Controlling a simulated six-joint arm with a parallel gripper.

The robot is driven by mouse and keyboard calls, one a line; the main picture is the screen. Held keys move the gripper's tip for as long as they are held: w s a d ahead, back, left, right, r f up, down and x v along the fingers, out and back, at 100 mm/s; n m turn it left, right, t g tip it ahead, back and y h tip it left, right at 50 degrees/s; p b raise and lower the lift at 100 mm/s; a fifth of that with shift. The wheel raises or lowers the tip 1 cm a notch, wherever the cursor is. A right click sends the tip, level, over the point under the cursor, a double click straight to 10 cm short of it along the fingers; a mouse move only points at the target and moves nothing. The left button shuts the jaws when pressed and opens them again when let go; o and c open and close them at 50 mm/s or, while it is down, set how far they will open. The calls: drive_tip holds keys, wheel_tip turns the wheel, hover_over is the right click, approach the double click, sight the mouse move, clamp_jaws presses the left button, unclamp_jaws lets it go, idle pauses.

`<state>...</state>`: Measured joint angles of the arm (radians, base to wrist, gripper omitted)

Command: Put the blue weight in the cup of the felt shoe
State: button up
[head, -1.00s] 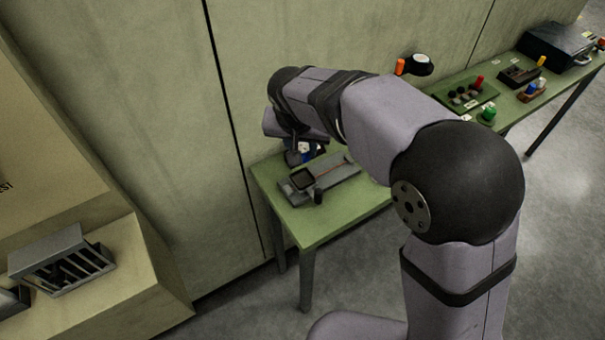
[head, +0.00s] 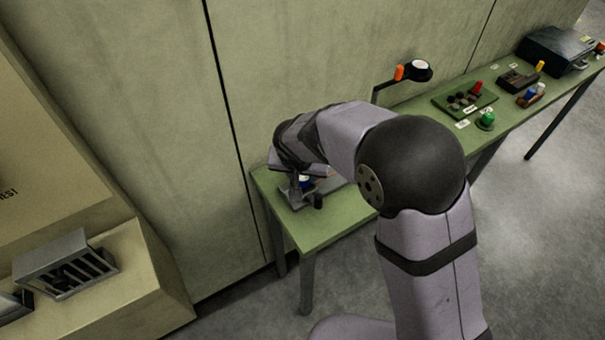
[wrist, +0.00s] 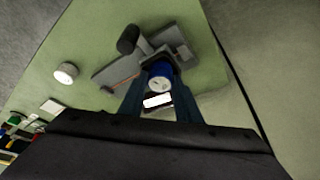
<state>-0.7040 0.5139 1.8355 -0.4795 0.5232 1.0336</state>
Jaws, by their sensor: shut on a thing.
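The blue weight (wrist: 160,70), with a pale round top, sits between the two fingertips of my gripper (wrist: 159,84) in the wrist view. My gripper is shut on it. In the head view, a little of the blue weight (head: 306,181) shows under my gripper (head: 303,186). The grey felt shoe (wrist: 116,73), a long flat body with a black knob, lies on the green table just beyond the weight.
The green table (head: 312,233) runs along the wall. A bracket with a white disc (head: 420,66) stands out above the table.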

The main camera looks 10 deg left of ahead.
drive_tip(key=shift+f+b, duration=0.25)
drive_tip(key=shift+b, duration=0.2)
drive_tip(key=o, duration=1.2)
drive_tip(key=shift+s+d, duration=0.1)
drive_tip(key=shift+f, duration=0.15)
drive_tip(key=shift+s+d+f, duration=0.1)
drive_tip(key=shift+r+p, duration=0.4)
drive_tip(key=shift+r, duration=0.1)
drive_tip(key=b+v, duration=0.1)
drive_tip(key=v, duration=1.1)
